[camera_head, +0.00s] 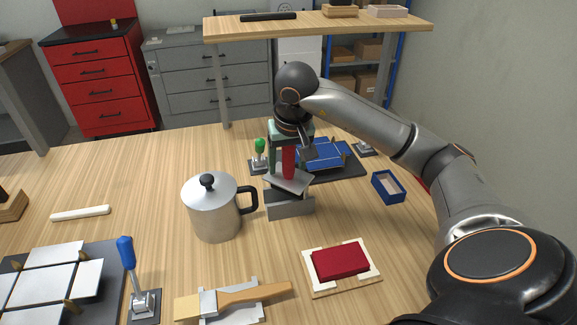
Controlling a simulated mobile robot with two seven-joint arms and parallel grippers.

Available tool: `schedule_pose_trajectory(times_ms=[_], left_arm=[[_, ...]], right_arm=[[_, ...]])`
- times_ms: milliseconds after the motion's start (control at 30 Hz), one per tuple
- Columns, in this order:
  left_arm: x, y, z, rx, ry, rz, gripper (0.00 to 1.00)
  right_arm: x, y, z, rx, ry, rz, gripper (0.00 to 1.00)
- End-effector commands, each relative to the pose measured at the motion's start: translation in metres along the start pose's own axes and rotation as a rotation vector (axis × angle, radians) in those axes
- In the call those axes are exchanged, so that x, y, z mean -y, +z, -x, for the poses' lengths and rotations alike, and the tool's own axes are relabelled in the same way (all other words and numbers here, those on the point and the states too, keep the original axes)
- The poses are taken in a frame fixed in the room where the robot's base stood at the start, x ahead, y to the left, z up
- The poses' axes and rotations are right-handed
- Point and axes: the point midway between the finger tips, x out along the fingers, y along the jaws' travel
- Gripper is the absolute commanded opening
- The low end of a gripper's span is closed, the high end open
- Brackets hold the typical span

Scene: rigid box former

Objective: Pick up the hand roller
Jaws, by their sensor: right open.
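What looks like the hand roller (289,164) stands upright with its red handle up, its lower part in or on a grey stand (290,207) near the middle of the table. My right gripper (287,157) comes down from above, with its fingers to either side of the red handle. It is open, and I cannot tell whether a finger touches the handle. The roller's lower end is hidden by the tilted grey plate and the stand. My left gripper is not in view.
A metal pot (212,212) stands just left of the stand. A brush (240,296) lies in front, beside a red block on a pale board (343,282). Blue panels (322,153) and toggle clamps are behind. A blue open box (387,187) is at right.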

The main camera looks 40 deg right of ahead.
Motion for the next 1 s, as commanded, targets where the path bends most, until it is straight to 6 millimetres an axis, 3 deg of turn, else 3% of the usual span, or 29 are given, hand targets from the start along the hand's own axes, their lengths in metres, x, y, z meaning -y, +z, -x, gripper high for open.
schedule_pose_trajectory(times_ms=[100,700,1000], left_arm=[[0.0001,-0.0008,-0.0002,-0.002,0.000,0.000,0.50],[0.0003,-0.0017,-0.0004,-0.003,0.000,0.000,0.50],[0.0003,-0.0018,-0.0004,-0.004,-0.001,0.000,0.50]], right_arm=[[0.0001,-0.0001,0.0003,0.000,0.000,0.000,0.68],[0.0000,-0.0001,0.0006,0.000,0.000,0.000,0.00],[-0.0001,-0.0001,0.0007,0.000,0.000,0.000,0.00]])
